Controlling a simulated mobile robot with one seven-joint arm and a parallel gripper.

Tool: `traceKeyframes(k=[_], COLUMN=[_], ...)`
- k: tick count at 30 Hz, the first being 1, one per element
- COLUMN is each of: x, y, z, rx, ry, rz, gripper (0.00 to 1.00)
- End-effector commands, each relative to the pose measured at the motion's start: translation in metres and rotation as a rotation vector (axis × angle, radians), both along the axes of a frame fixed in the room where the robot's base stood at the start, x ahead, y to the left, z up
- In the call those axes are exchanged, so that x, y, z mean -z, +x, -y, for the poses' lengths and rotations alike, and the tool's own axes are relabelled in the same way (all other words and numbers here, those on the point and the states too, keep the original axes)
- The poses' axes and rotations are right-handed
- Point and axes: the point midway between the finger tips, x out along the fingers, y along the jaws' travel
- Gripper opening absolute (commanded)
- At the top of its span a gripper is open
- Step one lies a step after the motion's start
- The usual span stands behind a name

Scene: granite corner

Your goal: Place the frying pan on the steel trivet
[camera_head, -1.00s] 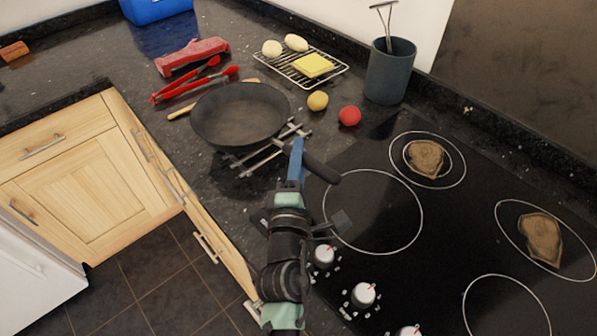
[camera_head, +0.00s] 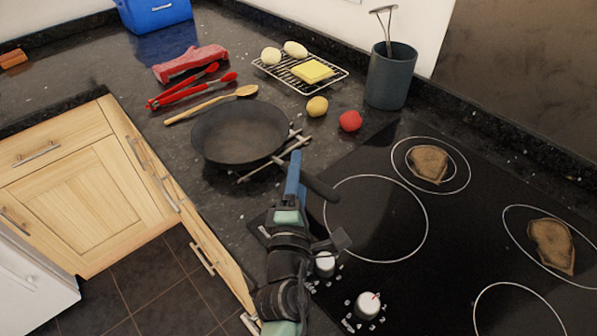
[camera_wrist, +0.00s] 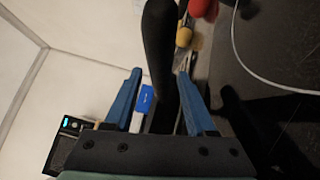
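The black frying pan (camera_head: 237,135) covers most of the steel trivet (camera_head: 262,170) in the head view; only the trivet's right and front bars show. The pan looks about level. I cannot tell whether its base rests on the bars or is slightly above them. Its handle (camera_head: 321,188) points to the lower right. My gripper (camera_head: 295,168) is at the handle, with its blue fingers on either side.
A wooden spoon (camera_head: 212,104), red tongs (camera_head: 190,90) and a wire rack (camera_head: 300,70) lie behind the pan. A lemon (camera_head: 317,106) and a red fruit (camera_head: 350,121) sit to its right. The hob (camera_head: 400,285) fills the right; a utensil pot (camera_head: 390,77) stands behind.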

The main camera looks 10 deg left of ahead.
Motion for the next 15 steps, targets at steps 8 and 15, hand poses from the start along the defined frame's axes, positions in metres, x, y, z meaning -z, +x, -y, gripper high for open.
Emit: traceKeyframes(k=[8,15], x=[-0.002,0.002], y=[-0.001,-0.033], z=[0.0,0.003], rx=[0.0,0.0], ry=[0.0,0.0], rz=[0.0,-0.002], gripper=[0.56,0.56])
